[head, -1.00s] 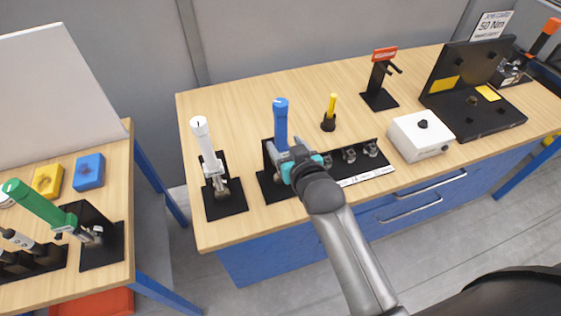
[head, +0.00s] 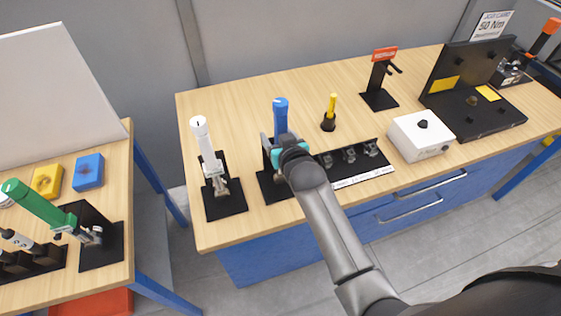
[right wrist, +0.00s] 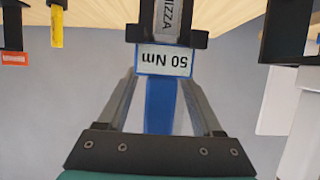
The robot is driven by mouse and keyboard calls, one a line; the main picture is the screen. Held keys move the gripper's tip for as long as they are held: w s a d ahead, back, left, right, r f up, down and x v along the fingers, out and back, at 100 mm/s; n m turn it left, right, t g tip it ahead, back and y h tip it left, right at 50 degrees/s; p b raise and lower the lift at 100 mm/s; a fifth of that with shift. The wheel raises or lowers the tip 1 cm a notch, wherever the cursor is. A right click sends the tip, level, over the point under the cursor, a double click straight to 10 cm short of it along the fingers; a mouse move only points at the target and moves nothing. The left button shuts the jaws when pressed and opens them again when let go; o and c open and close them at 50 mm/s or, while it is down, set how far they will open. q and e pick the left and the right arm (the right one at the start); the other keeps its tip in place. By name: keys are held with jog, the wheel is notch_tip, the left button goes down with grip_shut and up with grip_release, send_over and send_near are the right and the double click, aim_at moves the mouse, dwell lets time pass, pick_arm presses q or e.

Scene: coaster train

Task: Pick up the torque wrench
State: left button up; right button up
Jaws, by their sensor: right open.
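The blue torque wrench (head: 281,112) stands upright in a black holder (head: 272,186) near the table's front edge. Its lower part is hidden behind my right gripper (head: 279,142) in the head view. In the right wrist view, the blue wrench (right wrist: 160,108) lies between the two spread fingers of the right gripper (right wrist: 158,82). A "50 Nm" label (right wrist: 165,61) shows upside down beyond the fingertips. The right gripper is open, with a finger on each side of the wrench; contact cannot be told. My left gripper is not in view.
A white-handled wrench (head: 203,140) stands in its holder close on the left. Several metal pieces sit in a black rack (head: 362,176) on the right. A yellow-handled tool (head: 332,108) stands behind. A white box (head: 421,139) is further right. The table's back left is clear.

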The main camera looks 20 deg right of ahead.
jog(key=shift+c, duration=0.3)
grip_shut()
dwell(0.9)
jog(key=shift+w+r, duration=0.1)
jog(key=shift+r, duration=0.1)
